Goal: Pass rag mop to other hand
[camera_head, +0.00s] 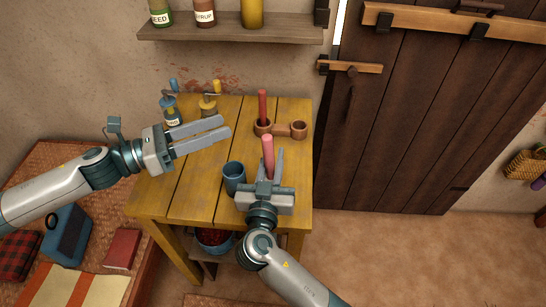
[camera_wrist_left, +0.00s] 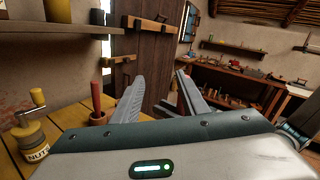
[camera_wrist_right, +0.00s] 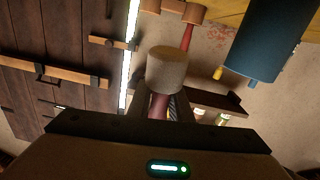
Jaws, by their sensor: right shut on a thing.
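The rag mop shows in the head view as a pink handle (camera_head: 268,150) standing up between the fingers of my right gripper (camera_head: 270,160). In the right wrist view a pale cylindrical end (camera_wrist_right: 165,70) with a reddish handle (camera_wrist_right: 159,104) sits between the fingers. My right gripper is shut on it above the table's front right part. My left gripper (camera_head: 225,128) is open and empty above the table's left middle, its fingers pointing right. It is apart from the mop. In the left wrist view its two fingers (camera_wrist_left: 160,95) stand apart.
On the yellow table (camera_head: 195,205) stand a blue cup (camera_head: 234,174), left of my right gripper, and a wooden holder (camera_head: 281,129) with another red handle (camera_head: 262,105). Two jars with cranks (camera_head: 208,105) stand at the back left. A shelf (camera_head: 230,30) overhangs behind; a plank door (camera_head: 410,120) is right.

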